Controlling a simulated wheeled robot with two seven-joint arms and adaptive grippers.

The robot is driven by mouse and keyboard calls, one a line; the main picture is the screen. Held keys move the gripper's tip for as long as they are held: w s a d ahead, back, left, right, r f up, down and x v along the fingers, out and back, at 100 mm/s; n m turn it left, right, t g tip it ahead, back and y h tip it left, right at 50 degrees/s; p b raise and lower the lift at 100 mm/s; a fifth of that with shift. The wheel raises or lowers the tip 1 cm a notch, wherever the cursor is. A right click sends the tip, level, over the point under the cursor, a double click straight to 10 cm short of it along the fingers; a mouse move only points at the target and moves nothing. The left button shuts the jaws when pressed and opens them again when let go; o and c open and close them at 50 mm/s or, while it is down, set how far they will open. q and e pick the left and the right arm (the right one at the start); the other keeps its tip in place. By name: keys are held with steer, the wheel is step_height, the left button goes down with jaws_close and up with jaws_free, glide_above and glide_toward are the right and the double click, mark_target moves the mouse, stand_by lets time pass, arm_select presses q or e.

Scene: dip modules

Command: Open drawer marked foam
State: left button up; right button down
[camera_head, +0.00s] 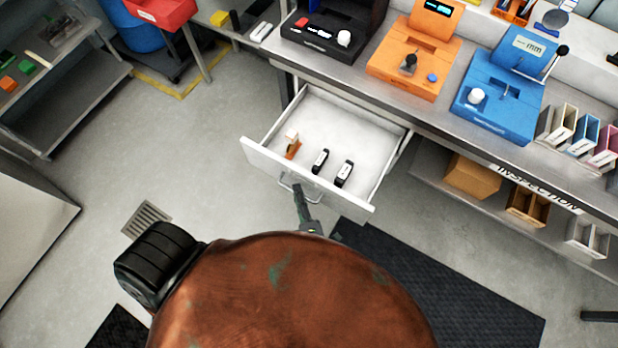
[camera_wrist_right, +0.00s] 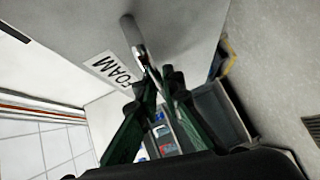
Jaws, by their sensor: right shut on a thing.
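The white drawer (camera_head: 262,160) under the workbench is pulled well out in the head view. Inside it lie two small black items (camera_head: 320,160) and a small orange-and-white item (camera_head: 292,146). Its metal handle (camera_head: 290,187) is on the front face. The wrist view shows a FOAM label (camera_wrist_right: 112,68) on that face, beside the handle (camera_wrist_right: 133,38). My right gripper (camera_head: 300,192) is at the handle, and in the wrist view its dark green fingers (camera_wrist_right: 160,82) are shut on the bar. My left gripper is not in view.
The bench top holds an orange device (camera_head: 415,60), a blue device (camera_head: 505,95) and a black device (camera_head: 330,35). A lower shelf marked INSPECTION holds boxes (camera_head: 470,177). A dark floor mat (camera_head: 430,285) lies below. Open floor (camera_head: 190,150) is on the left.

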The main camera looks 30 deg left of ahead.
steer(key=shift+s, duration=0.2)
steer(key=c, duration=2.1)
jaws_free()
